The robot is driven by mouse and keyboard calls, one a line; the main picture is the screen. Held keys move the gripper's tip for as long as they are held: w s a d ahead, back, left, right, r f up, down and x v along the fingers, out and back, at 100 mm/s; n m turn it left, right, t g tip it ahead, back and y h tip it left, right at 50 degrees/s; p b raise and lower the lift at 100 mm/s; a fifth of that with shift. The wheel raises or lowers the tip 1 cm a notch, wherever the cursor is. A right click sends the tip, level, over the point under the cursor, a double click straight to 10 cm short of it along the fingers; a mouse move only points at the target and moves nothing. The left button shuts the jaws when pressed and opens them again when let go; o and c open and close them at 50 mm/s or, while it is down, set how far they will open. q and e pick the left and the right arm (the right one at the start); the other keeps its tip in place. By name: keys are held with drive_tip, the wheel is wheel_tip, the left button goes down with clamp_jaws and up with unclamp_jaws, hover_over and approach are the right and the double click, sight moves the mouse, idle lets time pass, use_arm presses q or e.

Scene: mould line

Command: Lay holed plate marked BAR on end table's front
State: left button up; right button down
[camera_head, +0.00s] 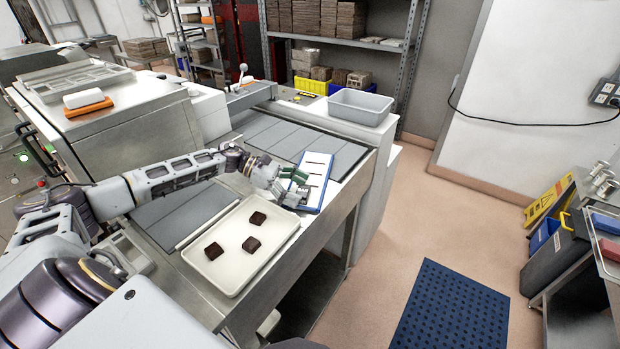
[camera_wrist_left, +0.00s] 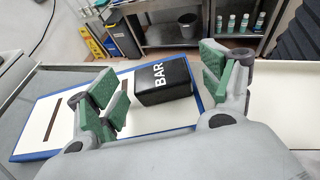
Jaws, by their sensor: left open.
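The holed plate, a flat white board with a blue rim and dark slots (camera_head: 316,167), lies at the right end of the steel table (camera_head: 342,197). It also shows in the wrist view (camera_wrist_left: 62,110). A black block marked BAR (camera_wrist_left: 163,80) stands on the plate. My left gripper (camera_head: 293,187) is over the plate's near part. In the wrist view its green-padded fingers (camera_wrist_left: 158,85) are open, one on each side of the block, with gaps visible. Whether they touch the plate is unclear. The block is hard to make out in the head view. My right gripper is not in view.
A cream tray (camera_head: 217,272) with three brown pieces sits on the table left of the plate. Grey slats (camera_head: 270,133) lie behind. A grey bin (camera_head: 360,106) stands on the far ledge. The floor to the right is open, with a blue mat (camera_head: 450,308).

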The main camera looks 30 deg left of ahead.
use_arm(q)
drive_tip(key=shift+d, duration=0.2)
drive_tip(key=shift+c, duration=0.2)
drive_tip(key=c, duration=1.4)
drive_tip(key=shift+w+r, duration=0.1)
drive_tip(key=shift+r, duration=0.05)
drive_tip(key=shift+r+b, duration=1.85)
drive_tip(key=shift+r, duration=7)
drive_tip(key=shift+f, duration=0.1)
